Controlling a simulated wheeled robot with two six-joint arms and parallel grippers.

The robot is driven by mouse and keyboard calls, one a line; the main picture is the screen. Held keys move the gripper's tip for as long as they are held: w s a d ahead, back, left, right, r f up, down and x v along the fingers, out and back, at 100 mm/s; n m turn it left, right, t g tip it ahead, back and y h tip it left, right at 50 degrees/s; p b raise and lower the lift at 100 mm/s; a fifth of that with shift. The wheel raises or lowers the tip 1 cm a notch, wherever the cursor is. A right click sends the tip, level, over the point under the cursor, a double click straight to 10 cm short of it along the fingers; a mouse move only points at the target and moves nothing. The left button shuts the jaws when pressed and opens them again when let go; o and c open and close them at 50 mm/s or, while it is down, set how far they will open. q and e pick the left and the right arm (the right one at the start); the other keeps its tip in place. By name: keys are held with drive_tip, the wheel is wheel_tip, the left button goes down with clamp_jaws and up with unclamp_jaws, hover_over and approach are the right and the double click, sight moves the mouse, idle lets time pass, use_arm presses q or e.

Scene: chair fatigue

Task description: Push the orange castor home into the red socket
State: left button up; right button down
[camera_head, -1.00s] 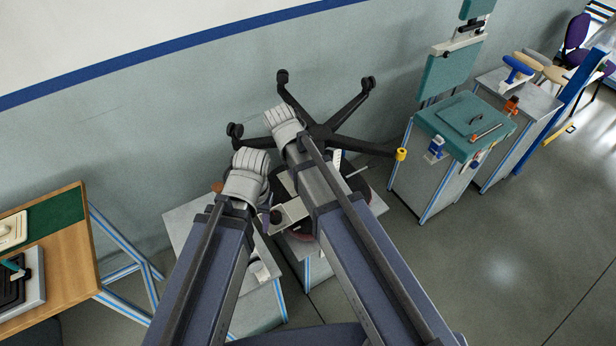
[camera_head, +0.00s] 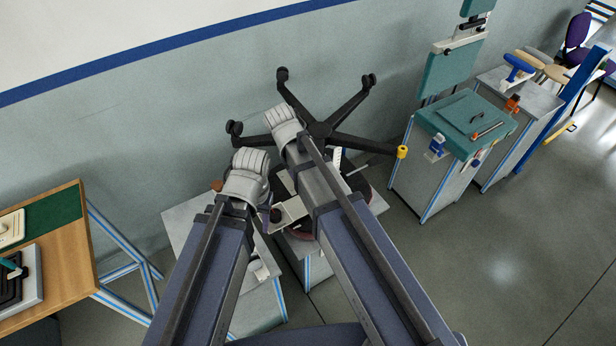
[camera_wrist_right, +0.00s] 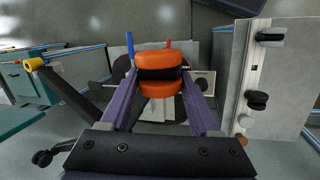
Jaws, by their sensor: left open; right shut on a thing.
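The orange castor (camera_wrist_right: 158,58), two orange wheels with a dark band between them, sits between the purple fingers of my right gripper (camera_wrist_right: 159,74) in the right wrist view. The gripper is shut on it. In the head view my right arm hides that gripper and the castor. A thin red upright piece (camera_wrist_right: 168,44) shows just behind the castor; I cannot tell whether it is part of the red socket. The black five-legged chair base (camera_head: 320,131) lies beyond my arms. My left gripper (camera_head: 268,212) is open, partly hidden by its own wrist, low over the bench area.
One leg of the chair base ends in a yellow piece (camera_head: 402,152). A blue upright (camera_wrist_right: 130,45) stands left of the castor. A wooden table (camera_head: 65,260) is at left, a teal-topped bench (camera_head: 455,115) at right. Open floor (camera_head: 490,265) lies front right.

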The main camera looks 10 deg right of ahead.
drive_tip(key=shift+f+b, duration=1.1)
drive_tip(key=shift+f, duration=0.1)
drive_tip(key=shift+c, duration=0.2)
unclamp_jaws()
drive_tip(key=p+v, duration=0.7)
drive_tip(key=v, duration=0.1)
drive_tip(key=shift+p, duration=0.3)
drive_tip(key=shift+d, duration=0.1)
